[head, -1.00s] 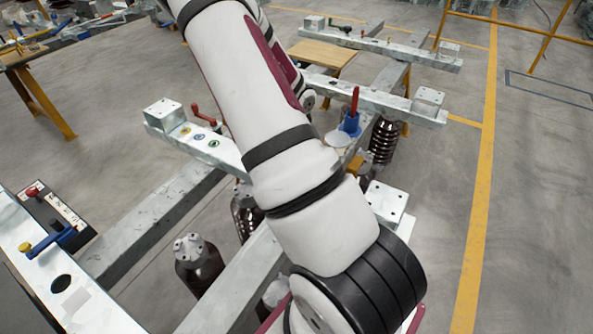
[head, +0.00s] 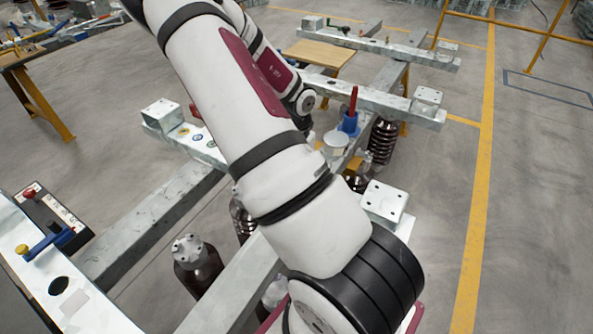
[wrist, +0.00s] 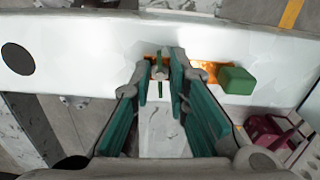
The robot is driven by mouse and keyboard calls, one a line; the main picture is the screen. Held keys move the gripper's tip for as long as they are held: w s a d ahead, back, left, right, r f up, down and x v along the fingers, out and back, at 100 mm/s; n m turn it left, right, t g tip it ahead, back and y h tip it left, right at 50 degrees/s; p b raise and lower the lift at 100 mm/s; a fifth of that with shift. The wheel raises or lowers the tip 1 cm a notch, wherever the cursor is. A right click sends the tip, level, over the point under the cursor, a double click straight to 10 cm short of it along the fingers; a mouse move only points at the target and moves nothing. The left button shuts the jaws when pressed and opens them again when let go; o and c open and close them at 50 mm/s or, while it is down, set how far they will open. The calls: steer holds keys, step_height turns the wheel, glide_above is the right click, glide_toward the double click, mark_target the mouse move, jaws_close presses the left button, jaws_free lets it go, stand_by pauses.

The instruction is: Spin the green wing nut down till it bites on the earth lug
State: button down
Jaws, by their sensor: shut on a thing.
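In the wrist view my gripper (wrist: 163,72) reaches over the pale metal beam (wrist: 100,45), with its teal-padded fingers on either side of a small green part, seemingly the wing nut (wrist: 159,61). The fingers are shut on it, and a grey stud end shows between the tips. An orange strip, seemingly the earth lug (wrist: 208,72), lies on the beam behind and right of the fingertips. Whether the nut touches the lug cannot be told. In the head view my arm hides the gripper, nut and lug.
A green block (wrist: 236,80) sits at the strip's right end. A dark red object (wrist: 268,132) is lower right. The beam has a dark round hole (wrist: 16,58) at left. In the head view, a blue part with a red handle (head: 352,103) and dark ribbed insulators (head: 383,140) stand beyond my arm.

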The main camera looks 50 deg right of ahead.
steer(key=shift+r+m, duration=0.1)
steer(key=shift+m, duration=0.5)
steer(key=c, duration=1.6)
jaws_free()
steer(key=shift+o, duration=0.2)
step_height(320, 180, up, 12)
